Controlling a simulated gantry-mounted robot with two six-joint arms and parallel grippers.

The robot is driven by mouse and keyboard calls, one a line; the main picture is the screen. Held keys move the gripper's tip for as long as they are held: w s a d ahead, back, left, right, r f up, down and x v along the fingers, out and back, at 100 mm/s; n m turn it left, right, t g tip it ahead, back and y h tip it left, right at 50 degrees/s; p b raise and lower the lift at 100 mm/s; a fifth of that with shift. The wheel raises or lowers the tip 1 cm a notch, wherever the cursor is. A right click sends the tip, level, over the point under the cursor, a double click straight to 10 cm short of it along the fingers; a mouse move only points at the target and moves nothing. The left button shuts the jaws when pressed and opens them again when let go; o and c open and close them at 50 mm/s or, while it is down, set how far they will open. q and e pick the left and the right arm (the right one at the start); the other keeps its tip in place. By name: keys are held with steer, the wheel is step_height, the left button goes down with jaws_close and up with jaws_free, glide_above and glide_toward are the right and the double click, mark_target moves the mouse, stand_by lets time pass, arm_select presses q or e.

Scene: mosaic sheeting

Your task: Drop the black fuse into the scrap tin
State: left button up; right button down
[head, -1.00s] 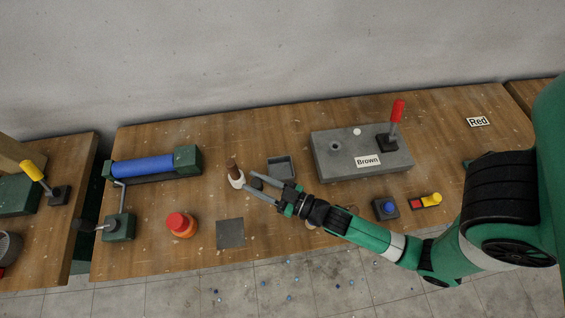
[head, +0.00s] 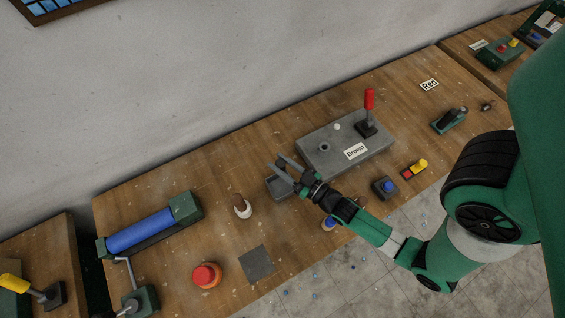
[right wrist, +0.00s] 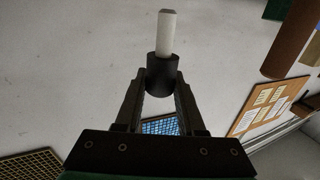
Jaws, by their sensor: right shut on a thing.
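My right gripper (head: 281,164) is shut on the black fuse, which shows in the right wrist view as a black cylinder (right wrist: 162,71) with a white rod standing out of it. In the head view the gripper's fingers are over or beside a small square grey tray (head: 273,187), which looks like the scrap tin. The fingers partly cover it, and I cannot tell their height above it. The fuse is hard to make out in the head view. My left gripper is not in view.
A brown-topped white piece (head: 242,208) stands left of the tray. A grey block (head: 318,161) with a red lever (head: 369,99) and "Brown" label stands right. A red button (head: 206,274), dark square plate (head: 257,263), blue roller (head: 140,231) and blue button (head: 387,187) are also on the bench.

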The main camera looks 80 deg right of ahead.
step_height(320, 180, down, 4)
steer(key=shift+r+b, duration=0.25)
steer(key=shift+b, duration=0.9)
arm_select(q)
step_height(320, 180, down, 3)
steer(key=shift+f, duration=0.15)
arm_select(e)
steer(key=shift+r, duration=0.1)
steer(key=shift+c, duration=2.2)
jaws_free()
